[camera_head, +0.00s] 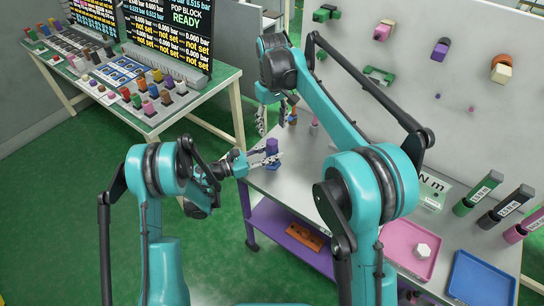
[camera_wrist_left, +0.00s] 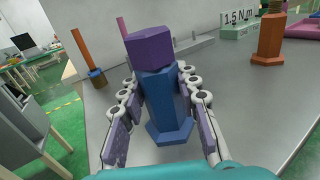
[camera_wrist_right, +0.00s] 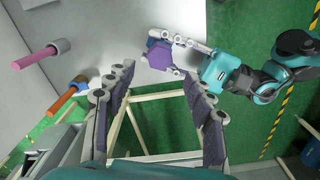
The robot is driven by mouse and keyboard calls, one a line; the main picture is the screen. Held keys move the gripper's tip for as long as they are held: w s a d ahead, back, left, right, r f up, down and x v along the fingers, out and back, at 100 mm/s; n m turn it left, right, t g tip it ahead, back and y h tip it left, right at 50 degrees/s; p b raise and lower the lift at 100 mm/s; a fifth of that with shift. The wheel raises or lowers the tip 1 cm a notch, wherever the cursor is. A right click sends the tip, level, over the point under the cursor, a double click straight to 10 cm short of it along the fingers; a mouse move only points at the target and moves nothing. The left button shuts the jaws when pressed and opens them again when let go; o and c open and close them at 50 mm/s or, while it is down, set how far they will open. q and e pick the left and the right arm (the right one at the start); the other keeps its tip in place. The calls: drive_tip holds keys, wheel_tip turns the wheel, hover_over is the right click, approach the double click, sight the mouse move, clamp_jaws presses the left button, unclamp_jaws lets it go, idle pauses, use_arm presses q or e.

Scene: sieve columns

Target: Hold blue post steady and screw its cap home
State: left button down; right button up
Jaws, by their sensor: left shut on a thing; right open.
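The blue post (camera_wrist_left: 168,108) stands upright on the grey bench, its wider foot on the surface. A purple six-sided cap (camera_wrist_left: 149,46) sits on its top; I cannot tell how far down it is threaded. My left gripper (camera_wrist_left: 158,78) is shut on the post, one finger on each side, below the cap. In the head view the cap (camera_head: 271,146) shows above the left gripper (camera_head: 264,160) near the bench's left end. My right gripper (camera_wrist_right: 158,76) is open and empty. In its wrist view the cap (camera_wrist_right: 160,56) lies beyond and between its fingertips.
An orange rod in a blue-and-brown base (camera_wrist_left: 97,76) and a pink rod (camera_wrist_right: 38,54) stand nearby. An orange-brown post (camera_wrist_left: 269,42) is farther right. A pink tray (camera_head: 400,235) with a white piece and a blue tray (camera_head: 478,280) lie right. A pegboard wall (camera_head: 450,90) stands behind.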

sight(272, 141)
wheel_tip(272, 141, down, 8)
drive_tip(key=shift+r, duration=0.15)
idle(0.4)
clamp_jaws()
drive_tip(key=shift+o, duration=0.4)
unclamp_jaws()
drive_tip(key=shift+r, duration=0.1)
wheel_tip(272, 141, up, 12)
